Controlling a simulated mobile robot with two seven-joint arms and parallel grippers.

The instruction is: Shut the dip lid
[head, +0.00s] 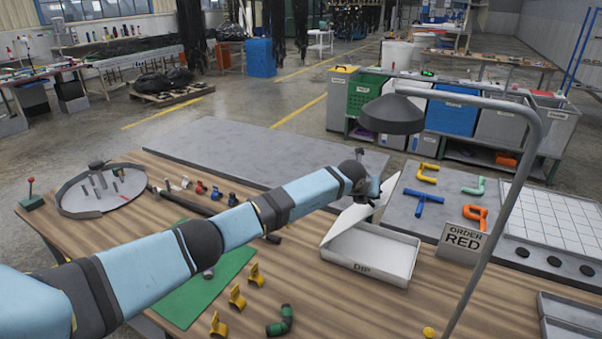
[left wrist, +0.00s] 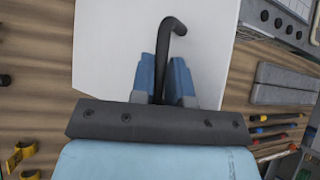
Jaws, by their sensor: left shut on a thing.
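The white dip box (head: 403,263), labelled DIP, sits on the wooden table with its inside showing. Its white lid (head: 344,220) stands raised and tilted at the box's left back side. In the left wrist view the lid (left wrist: 108,48) is a broad white panel behind a black bent handle (left wrist: 173,28). My left gripper (left wrist: 165,72) is shut on that handle, with a blue finger on each side of it. In the head view my left gripper (head: 366,190) is at the lid's upper edge, its grip partly hidden by my wrist. My right gripper is not in view.
An ORDER RED sign (head: 463,242) stands right of the box, near a grey lamp post (head: 497,215). Coloured hose pieces lie on a grey board (head: 408,212) behind. Yellow clips (head: 237,298) and a green-black elbow (head: 281,321) lie front left. Bare table lies in front of the box.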

